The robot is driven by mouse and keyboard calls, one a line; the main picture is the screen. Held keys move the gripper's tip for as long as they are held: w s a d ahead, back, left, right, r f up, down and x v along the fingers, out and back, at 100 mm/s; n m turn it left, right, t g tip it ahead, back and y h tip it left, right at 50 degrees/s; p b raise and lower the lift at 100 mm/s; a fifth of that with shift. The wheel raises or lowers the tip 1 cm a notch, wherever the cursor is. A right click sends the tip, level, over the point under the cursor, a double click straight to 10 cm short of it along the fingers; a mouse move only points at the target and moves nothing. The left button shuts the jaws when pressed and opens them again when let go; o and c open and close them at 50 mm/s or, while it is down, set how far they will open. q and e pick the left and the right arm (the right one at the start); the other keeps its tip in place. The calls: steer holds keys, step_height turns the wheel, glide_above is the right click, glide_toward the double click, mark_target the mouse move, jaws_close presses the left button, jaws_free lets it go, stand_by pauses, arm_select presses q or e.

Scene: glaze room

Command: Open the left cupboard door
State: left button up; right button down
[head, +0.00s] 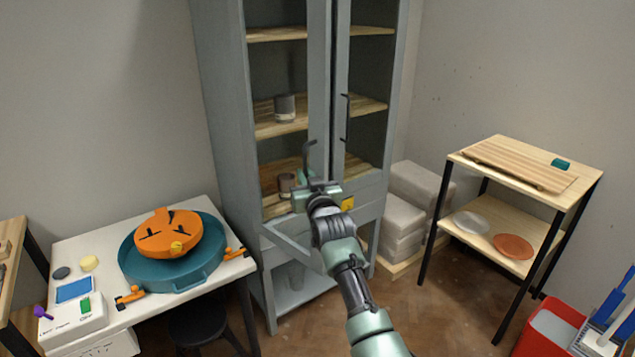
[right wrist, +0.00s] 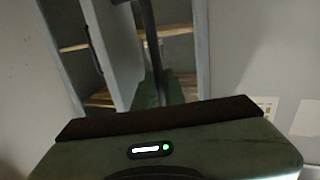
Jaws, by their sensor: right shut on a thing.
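The tall grey cupboard (head: 222,130) stands in the middle of the head view, with two glazed doors. Its left door (head: 318,75) stands partly open; its bottom rail slants out towards me from the left side. The right door (head: 341,60) looks shut and has a black handle (head: 345,120). My right gripper (head: 307,178) is shut on the left door's dark bar handle (head: 308,146); the fingers hide the handle's lower part. In the right wrist view the handle (right wrist: 150,45) rises from between my fingers (right wrist: 156,92), beside the door's stile (right wrist: 115,45). My left gripper is out of view.
Grey jars stand on the cupboard's shelves, one of them on the middle shelf (head: 284,107). A white table (head: 215,283) with an orange and teal round object (head: 170,238) is at left. A black stool (head: 195,325) is below it. A wooden shelf stand (head: 480,155) and a red bin (head: 548,335) are at right.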

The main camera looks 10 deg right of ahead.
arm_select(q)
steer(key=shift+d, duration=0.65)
arm_select(e)
steer(key=shift+a+r, duration=0.1)
steer(key=shift+r, duration=0.25)
